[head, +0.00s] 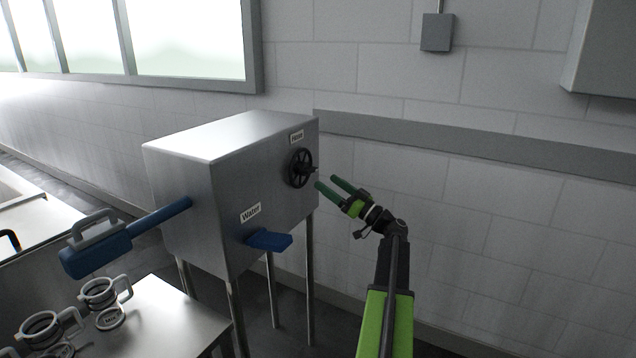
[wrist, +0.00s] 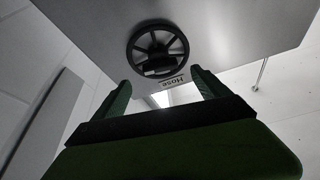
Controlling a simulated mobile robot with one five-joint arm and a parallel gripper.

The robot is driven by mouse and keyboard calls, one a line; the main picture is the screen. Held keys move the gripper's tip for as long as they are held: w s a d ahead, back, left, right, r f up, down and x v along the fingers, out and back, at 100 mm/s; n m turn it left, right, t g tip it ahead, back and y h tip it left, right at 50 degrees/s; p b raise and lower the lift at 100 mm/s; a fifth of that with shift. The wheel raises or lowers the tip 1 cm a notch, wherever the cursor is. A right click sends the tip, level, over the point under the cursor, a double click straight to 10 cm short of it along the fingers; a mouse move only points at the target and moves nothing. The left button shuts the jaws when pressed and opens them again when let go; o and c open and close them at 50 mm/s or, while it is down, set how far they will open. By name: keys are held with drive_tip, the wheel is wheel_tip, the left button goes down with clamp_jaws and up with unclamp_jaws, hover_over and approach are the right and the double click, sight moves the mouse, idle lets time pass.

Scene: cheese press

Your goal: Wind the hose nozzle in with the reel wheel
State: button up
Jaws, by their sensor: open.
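The reel wheel (head: 300,168) is a black spoked wheel with a small handle, on the side of a steel cabinet (head: 240,165) below a "Hose" label. In the wrist view the wheel (wrist: 157,50) lies just beyond the fingertips, near the middle. My gripper (head: 327,183) is open and empty, its green fingers pointing at the wheel from the right. In the wrist view its two fingers (wrist: 163,85) stand apart with the "Hose" label between them. A blue nozzle (head: 98,250) with a grey handle sticks out from the cabinet's left side on a blue tube (head: 160,216).
A blue lever (head: 268,240) sticks out under the "Water" label on the cabinet front. A steel table (head: 165,310) with several metal moulds stands at the lower left. A grey rail (head: 480,147) runs along the tiled wall.

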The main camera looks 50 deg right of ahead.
drive_tip(key=b+v, duration=0.3)
drive_tip(key=v, duration=0.8)
